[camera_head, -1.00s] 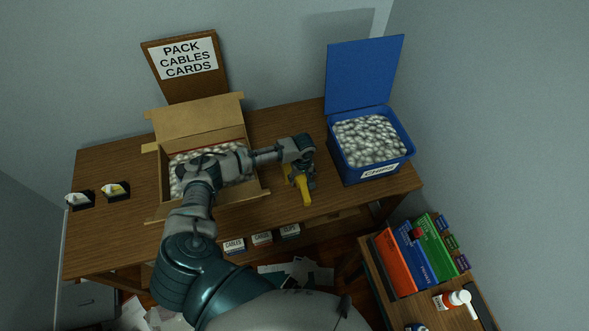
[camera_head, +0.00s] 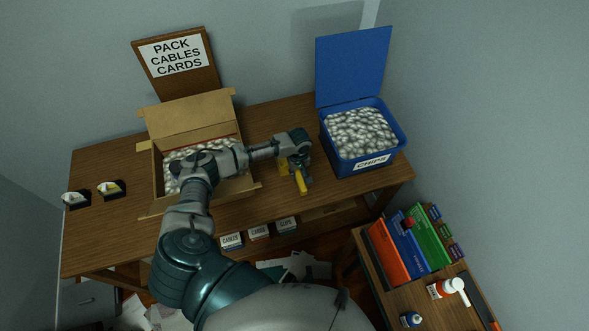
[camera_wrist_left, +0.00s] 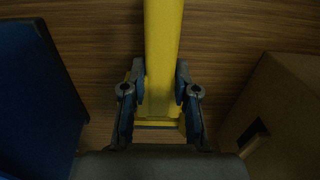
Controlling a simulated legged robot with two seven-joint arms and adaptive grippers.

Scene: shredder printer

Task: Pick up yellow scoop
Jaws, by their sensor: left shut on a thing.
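The yellow scoop (camera_head: 301,183) is on the wooden table between the cardboard box and the blue chips bin, partly hidden under my left gripper (camera_head: 303,178). In the left wrist view the scoop's long yellow part (camera_wrist_left: 163,45) runs up from between the fingers of my left gripper (camera_wrist_left: 158,95). The fingers are closed on both sides of it. I cannot tell whether the scoop is touching the table. My right gripper is not in view.
The cardboard box (camera_head: 249,190) with pale packing chips stands left of the scoop. The blue bin (camera_head: 343,165) labelled CHIPS, lid raised, stands close on the right. Small labelled boxes (camera_head: 258,232) sit below the table front. A side table with coloured binders (camera_head: 388,252) is at lower right.

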